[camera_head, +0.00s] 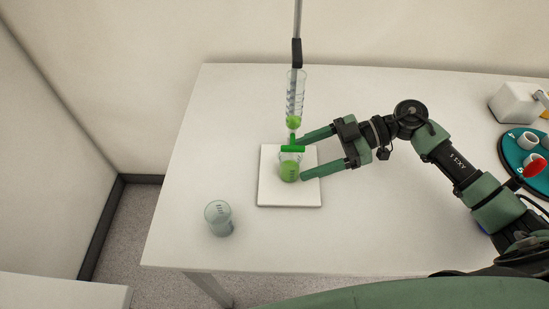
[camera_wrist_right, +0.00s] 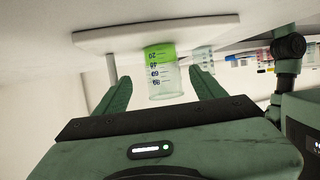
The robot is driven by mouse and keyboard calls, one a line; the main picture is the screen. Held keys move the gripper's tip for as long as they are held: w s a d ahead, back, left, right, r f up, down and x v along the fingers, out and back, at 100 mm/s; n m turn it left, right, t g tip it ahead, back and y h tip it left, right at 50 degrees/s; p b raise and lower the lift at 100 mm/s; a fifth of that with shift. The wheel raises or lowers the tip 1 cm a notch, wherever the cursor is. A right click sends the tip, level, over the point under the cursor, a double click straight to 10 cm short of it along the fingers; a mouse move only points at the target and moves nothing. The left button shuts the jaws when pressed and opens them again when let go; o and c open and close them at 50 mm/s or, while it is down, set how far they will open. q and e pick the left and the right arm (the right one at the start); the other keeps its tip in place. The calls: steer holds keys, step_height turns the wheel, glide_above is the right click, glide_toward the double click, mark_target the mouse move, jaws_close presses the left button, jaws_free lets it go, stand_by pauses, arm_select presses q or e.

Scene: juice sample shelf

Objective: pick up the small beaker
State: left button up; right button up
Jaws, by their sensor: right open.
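A small clear beaker (camera_head: 289,171) with green liquid stands upright on a white square plate (camera_head: 292,199), under a graduated burette (camera_head: 295,92). My right gripper (camera_head: 301,159) is open, coming from the right, with its two fingers on either side of this beaker. In the right wrist view, the picture is turned over and the beaker (camera_wrist_right: 161,75) shows between the spread fingers, with visible gaps, not gripped. A second, empty clear beaker (camera_head: 218,218) stands on the table to the front left. My left gripper is not in view.
The burette hangs from a rod and holds some green liquid, with a green valve (camera_head: 292,149) just above the beaker. A teal round tray (camera_head: 524,150) with cups and a white device (camera_head: 515,104) stand at the right. The white table (camera_head: 190,180) is otherwise mostly clear.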

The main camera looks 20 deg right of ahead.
mark_target(280, 175)
steer(key=shift+b+x, duration=0.3)
steer(key=shift+x, duration=0.7)
steer(key=x, duration=0.1)
steer(key=b+x, duration=0.1)
steer(key=x, duration=0.1)
steer(key=b+x, duration=0.1)
steer(key=shift+s+a, duration=0.25)
steer(key=shift+a, duration=0.15)
steer(key=shift+w+a+b, duration=0.1)
steer(key=shift+a+b, duration=0.2)
steer(key=shift+a, duration=0.05)
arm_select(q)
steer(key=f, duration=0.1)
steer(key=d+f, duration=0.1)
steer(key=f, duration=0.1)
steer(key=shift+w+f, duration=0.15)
arm_select(e)
jaws_close()
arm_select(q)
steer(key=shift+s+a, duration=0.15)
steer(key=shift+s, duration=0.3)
arm_select(e)
steer(key=shift+r, duration=0.15)
